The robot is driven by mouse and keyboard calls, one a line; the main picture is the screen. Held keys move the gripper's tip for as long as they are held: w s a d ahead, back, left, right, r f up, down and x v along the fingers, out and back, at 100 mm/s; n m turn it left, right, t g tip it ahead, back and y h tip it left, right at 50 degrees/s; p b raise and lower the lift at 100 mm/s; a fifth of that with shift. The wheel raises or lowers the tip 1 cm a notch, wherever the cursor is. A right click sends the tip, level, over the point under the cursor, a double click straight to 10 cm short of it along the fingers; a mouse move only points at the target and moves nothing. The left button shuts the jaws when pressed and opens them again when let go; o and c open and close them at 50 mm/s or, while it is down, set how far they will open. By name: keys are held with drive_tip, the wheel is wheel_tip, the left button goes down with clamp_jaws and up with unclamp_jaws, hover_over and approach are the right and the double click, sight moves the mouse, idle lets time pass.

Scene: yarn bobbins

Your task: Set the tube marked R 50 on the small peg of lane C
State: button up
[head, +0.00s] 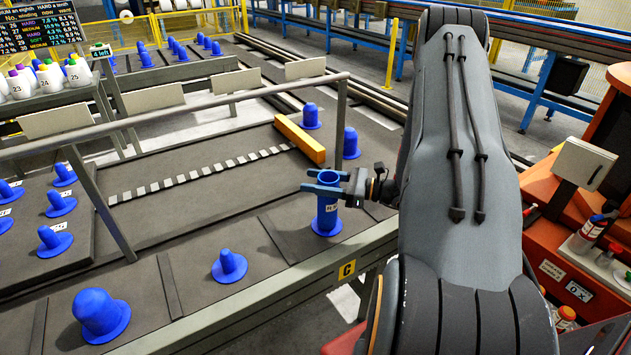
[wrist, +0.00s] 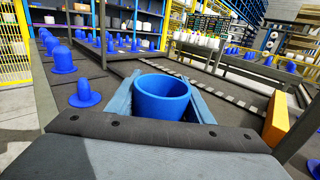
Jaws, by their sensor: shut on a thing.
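A blue tube (head: 327,208) stands upright in the head view, with a partly readable label starting with R on its side. My gripper (head: 318,181) is shut on it near its top rim. The tube's open mouth (wrist: 162,90) shows between the jaws in the wrist view. A blue flange (head: 327,227) shows at the tube's foot; I cannot tell whether the tube rests on it or is just above. The yellow C sign (head: 347,270) is on the front rail nearby. A small blue peg (head: 229,266) and a larger blue peg (head: 100,313) stand to the left.
A yellow bar (head: 300,139) lies behind the tube, with blue pegs (head: 351,144) beside it. A grey rail (head: 180,120) crosses above the deck. More blue pegs (head: 55,240) stand at the left. Coloured-top bobbins (head: 48,78) stand on a rack at far left.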

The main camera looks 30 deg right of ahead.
drive_tip(key=shift+f, duration=0.35)
drive_tip(key=o, duration=1.4)
drive_tip(key=b+v, duration=0.1)
drive_tip(key=v, duration=0.7)
drive_tip(key=shift+b, duration=0.35)
drive_tip(key=shift+v, duration=2.9)
